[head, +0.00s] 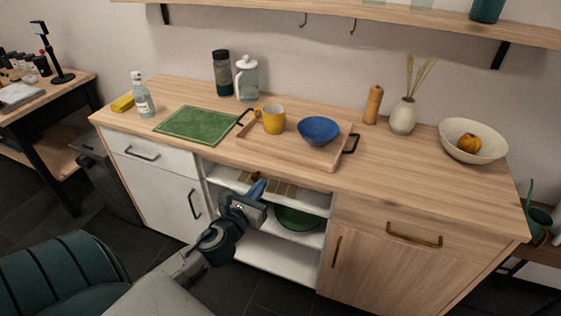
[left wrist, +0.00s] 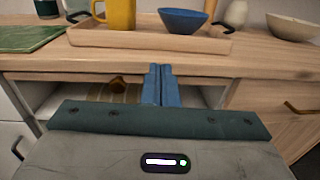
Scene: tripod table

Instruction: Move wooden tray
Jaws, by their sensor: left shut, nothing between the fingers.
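The wooden tray (head: 245,143) sits on the counter with a black handle at each end. A yellow mug (head: 271,120) and a blue bowl (head: 319,131) stand in it. In the left wrist view the tray (left wrist: 150,40) shows just beyond the fingers, with the mug (left wrist: 120,14) and bowl (left wrist: 183,20) in it. My left gripper (head: 257,189) is shut and empty, in front of the counter's open shelf and below the tray. Its blue fingers (left wrist: 160,85) are pressed together, apart from the tray. My right gripper is not in view.
A green cutting board (head: 197,125) lies left of the tray. A bottle (head: 143,95) and sponge (head: 122,104) stand farther left. The front right counter is clear.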

